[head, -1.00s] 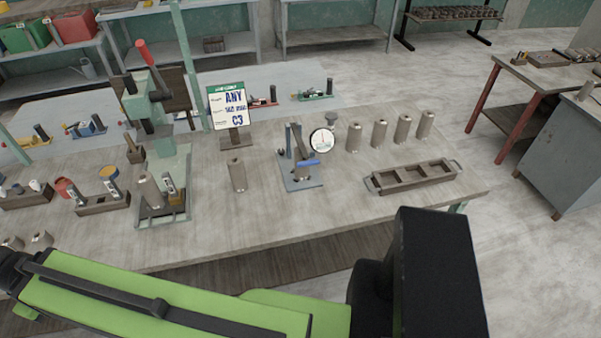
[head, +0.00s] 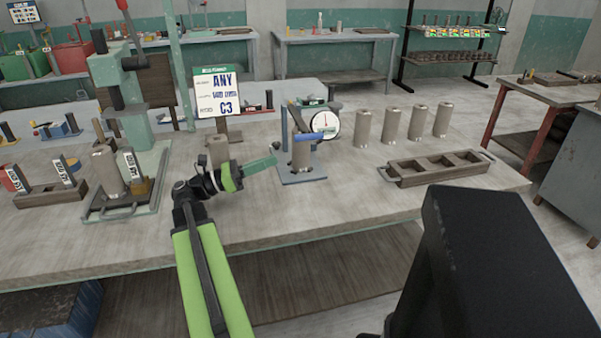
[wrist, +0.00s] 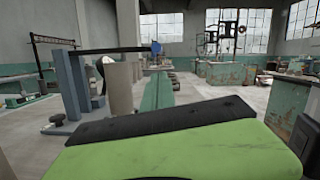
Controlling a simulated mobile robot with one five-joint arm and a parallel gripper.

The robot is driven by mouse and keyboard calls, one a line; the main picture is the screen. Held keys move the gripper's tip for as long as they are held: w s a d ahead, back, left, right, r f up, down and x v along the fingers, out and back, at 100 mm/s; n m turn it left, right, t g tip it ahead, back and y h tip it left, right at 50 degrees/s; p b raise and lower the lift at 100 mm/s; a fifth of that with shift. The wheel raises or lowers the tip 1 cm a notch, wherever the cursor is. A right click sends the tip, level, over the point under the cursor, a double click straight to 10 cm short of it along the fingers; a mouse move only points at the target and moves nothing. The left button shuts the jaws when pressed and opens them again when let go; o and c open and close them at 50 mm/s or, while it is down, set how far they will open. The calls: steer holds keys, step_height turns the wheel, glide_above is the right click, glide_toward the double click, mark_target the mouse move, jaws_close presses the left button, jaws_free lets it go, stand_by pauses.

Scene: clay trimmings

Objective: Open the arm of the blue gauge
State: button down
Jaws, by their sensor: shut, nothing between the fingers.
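The blue gauge (head: 303,177) stands on the table, a blue-grey base with an upright post and a round white dial (head: 326,122) behind. Its arm, with a bright blue end (head: 308,136), lies level across the top of a metal cylinder (head: 302,154). In the wrist view the gauge's post (wrist: 72,85) is at left, and the arm (wrist: 112,50) runs right to its blue end, above the cylinder (wrist: 119,90). My gripper (head: 272,161) is shut and empty, its teal fingers pointing right, just left of the gauge. They also show in the wrist view (wrist: 158,92), beside the cylinder.
Several cylinders (head: 390,125) and a wooden tray (head: 400,175) are right of the gauge. A green press (head: 122,95) is at left. The table's front right is clear.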

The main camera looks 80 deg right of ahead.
steer(key=p+x, duration=0.2)
steer(key=x, duration=0.8)
steer(key=shift+r+p, duration=0.25)
steer(key=shift+p, duration=0.1)
